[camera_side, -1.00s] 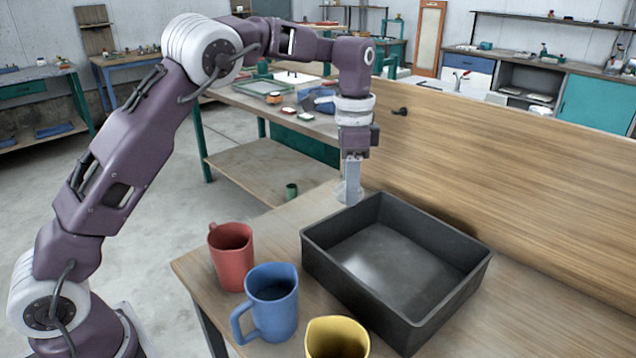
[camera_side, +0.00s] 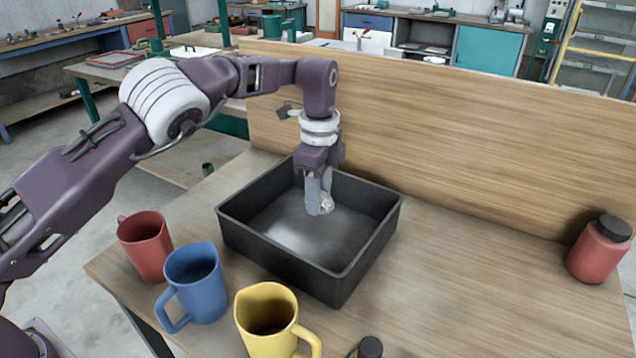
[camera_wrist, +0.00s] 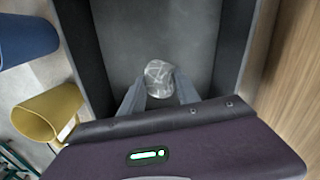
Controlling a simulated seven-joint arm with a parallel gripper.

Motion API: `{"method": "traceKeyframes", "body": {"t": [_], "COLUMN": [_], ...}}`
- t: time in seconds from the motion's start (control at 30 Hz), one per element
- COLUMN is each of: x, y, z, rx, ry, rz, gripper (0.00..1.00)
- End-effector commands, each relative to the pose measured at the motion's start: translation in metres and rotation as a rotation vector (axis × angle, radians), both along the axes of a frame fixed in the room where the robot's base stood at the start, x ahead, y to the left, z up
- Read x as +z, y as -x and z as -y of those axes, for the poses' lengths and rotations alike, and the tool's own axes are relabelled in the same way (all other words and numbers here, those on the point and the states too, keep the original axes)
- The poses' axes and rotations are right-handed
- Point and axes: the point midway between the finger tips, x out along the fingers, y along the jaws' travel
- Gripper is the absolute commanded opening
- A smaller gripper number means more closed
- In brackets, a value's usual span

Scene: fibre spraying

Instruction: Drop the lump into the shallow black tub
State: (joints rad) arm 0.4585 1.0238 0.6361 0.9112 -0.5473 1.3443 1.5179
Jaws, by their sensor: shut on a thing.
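The lump (camera_side: 327,203) is small, pale and glassy, with whitish streaks. My gripper (camera_side: 318,208) is shut on it, over the inside of the tub. In the wrist view the lump (camera_wrist: 159,78) sits between the tips of my two grey fingers (camera_wrist: 160,92). The shallow black tub (camera_side: 345,277) stands on the wooden bench, and its dark floor lies below the lump. I cannot tell exactly how high the lump is above that floor.
A red mug (camera_side: 146,247), a blue jug (camera_side: 196,285) and a yellow jug (camera_side: 270,325) stand left and in front of the tub. A red jar with a black lid (camera_side: 598,250) is at the right. A wooden panel (camera_side: 450,150) rises behind.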

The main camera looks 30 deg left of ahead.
Motion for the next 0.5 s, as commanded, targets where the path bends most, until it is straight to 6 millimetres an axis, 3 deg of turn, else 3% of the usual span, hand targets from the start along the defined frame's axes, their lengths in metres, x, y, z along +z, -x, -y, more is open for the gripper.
{"method": "traceKeyframes", "body": {"t": [0.2,0.23,0.33,0.5], "x": [-0.0005,-0.0005,-0.0005,-0.0004], "y": [0.0,0.0,0.0,0.0001], "z": [0.0,0.0,0.0,0.0], "rx": [0.001,0.001,0.001,0.001], "ry": [0.0,0.0,0.0,0.0], "rz": [0.0,0.0,0.0,0.0], "gripper": [0.0,0.42,0.61,0.63]}}
